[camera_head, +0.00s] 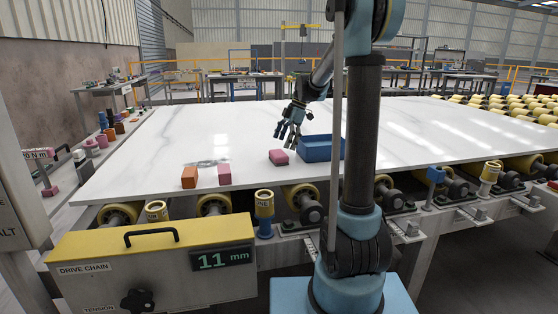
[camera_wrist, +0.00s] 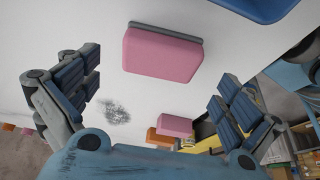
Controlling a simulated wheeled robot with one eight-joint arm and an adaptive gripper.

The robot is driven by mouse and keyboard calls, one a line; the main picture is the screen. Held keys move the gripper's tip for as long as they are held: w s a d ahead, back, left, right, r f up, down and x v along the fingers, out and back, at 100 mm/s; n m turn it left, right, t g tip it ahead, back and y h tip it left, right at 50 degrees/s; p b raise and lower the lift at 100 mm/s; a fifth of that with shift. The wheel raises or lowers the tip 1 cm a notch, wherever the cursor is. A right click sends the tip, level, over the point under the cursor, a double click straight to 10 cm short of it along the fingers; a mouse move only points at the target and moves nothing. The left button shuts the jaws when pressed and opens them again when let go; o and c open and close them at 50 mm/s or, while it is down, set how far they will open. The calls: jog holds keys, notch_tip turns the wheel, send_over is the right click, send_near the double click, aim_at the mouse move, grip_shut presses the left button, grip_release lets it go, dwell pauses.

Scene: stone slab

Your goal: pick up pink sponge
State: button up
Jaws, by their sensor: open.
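A pink sponge (camera_head: 279,157) with a dark grey layer on one side lies on the white slab, just left of the blue bin. It shows large in the wrist view (camera_wrist: 162,53), ahead of the fingers and roughly between them. My gripper (camera_head: 289,133) is open and empty above the slab, a little above the sponge in the head view. In the wrist view my gripper (camera_wrist: 157,88) has its fingers spread wide, with the sponge beyond the tips and not touched. A second pink block (camera_head: 224,175) stands near the slab's front edge.
A blue bin (camera_head: 315,148) sits right of the sponge. Several small items line the left side. The slab's right part is clear. Rollers run along the front edge.

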aim_at(279, 153)
jog(key=shift+x, duration=2.7)
jog(key=shift+a+r, duration=0.1)
jog(key=shift+a, duration=0.05)
jog(key=c, duration=0.8)
